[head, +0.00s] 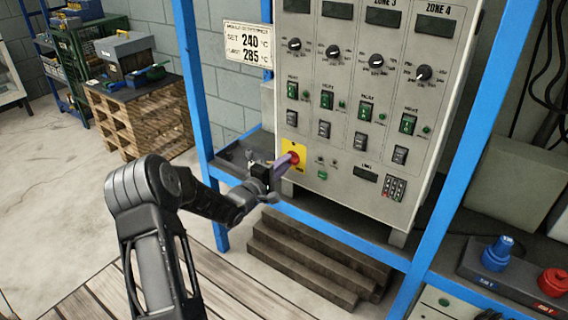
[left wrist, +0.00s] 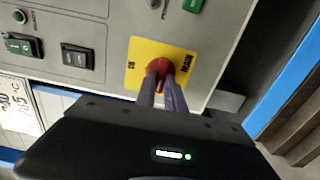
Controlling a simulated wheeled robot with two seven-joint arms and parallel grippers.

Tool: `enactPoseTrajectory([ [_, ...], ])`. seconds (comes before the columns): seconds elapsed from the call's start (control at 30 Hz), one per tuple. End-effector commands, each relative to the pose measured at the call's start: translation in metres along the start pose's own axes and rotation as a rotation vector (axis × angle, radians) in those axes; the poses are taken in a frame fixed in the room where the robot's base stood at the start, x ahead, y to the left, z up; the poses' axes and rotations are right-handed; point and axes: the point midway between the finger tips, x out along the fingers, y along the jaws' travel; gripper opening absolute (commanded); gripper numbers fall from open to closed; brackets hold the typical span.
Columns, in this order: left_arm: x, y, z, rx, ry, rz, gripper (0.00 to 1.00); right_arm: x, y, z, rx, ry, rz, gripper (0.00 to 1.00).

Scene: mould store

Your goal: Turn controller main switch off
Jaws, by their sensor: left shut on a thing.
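The main switch is a red rotary knob (left wrist: 157,68) on a yellow plate (left wrist: 189,52) marked MAIN, at the lower left of the grey controller panel (head: 338,140). In the head view the yellow plate (head: 289,146) shows beside my gripper. My left gripper (head: 287,161) reaches the switch from the front left. In the left wrist view its two fingers (left wrist: 164,90) are shut on the red knob, which they partly hide. I cannot tell the knob's exact setting. My right gripper is not in view.
Blue frame posts (head: 201,110) flank the controller, and a blue rail runs below it. Dark steps or beams (head: 310,255) lie underneath. Rows of heater switches (head: 366,110) and zone knobs (head: 376,62) sit above the main switch. Blue and red connectors (head: 552,281) stand at right.

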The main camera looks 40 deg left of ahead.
Motion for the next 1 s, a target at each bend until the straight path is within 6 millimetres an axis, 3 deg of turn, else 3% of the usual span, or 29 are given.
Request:
enactPoseTrajectory([
  [0.13,0.0,-0.001,0.0,-0.003,0.002,-0.002,0.0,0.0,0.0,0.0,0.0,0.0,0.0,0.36],
  [0.17,0.0,-0.001,0.0,-0.003,0.002,-0.002,0.14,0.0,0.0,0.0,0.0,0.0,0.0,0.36],
  [0.43,0.0,-0.001,0.0,-0.002,0.001,-0.001,0.35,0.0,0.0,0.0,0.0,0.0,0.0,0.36],
  [0.77,-0.004,0.0,0.0,-0.001,0.001,-0.001,0.35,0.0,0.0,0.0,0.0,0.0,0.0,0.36],
  [1.0,-0.035,-0.001,-0.001,0.0,0.003,-0.003,0.35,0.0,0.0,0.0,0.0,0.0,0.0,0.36],
])
